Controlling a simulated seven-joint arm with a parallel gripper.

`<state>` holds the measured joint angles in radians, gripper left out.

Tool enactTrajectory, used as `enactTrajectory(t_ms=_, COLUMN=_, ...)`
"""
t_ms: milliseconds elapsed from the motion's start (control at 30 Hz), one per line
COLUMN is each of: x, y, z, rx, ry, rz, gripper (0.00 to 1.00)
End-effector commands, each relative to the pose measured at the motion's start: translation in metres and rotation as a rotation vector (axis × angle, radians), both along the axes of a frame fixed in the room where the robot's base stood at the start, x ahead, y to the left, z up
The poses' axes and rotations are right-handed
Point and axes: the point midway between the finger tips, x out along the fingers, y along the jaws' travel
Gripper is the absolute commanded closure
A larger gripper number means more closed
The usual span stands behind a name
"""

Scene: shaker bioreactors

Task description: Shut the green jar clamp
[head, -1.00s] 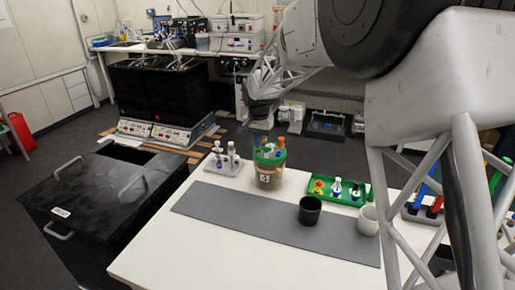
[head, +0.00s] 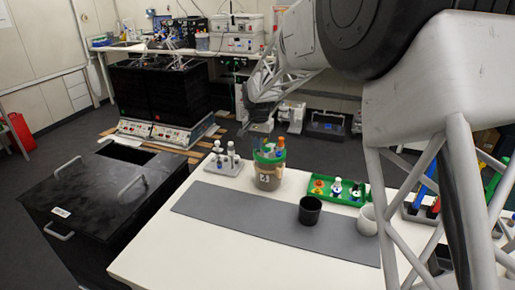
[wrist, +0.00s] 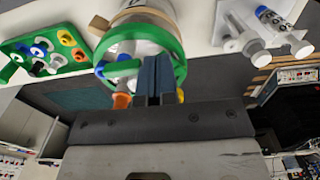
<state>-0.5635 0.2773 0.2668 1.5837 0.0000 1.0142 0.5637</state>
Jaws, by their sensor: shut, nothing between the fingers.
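The jar (head: 268,180) stands upright on the white table with a bright green clamp ring (head: 262,158) around its top. In the wrist view the green clamp (wrist: 176,42) circles the jar's mouth, and blue and orange-tipped items stick up from it. My gripper (wrist: 157,72) is shut and empty. Its dark blue fingers lie across the near side of the ring in the wrist view; I cannot tell whether they touch it. In the head view my gripper sits just above the jar, with its tips hard to make out. Whether the clamp's latch is open is unclear.
A rack with white-capped vials (head: 224,160) stands left of the jar. A green tray (head: 350,203) with small coloured parts lies to the right. A black cup (head: 310,210) stands on the grey mat (head: 250,222), and a white cup (head: 367,220) is beside it.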

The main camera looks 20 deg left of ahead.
Motion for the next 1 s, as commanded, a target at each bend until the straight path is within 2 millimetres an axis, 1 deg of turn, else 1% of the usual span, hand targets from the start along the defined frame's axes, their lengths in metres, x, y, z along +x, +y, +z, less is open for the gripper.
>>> enactTrajectory(t_ms=1000, x=0.0, y=-0.0001, z=-0.0106, rx=0.0, ry=0.0, rz=0.0, gripper=1.0)
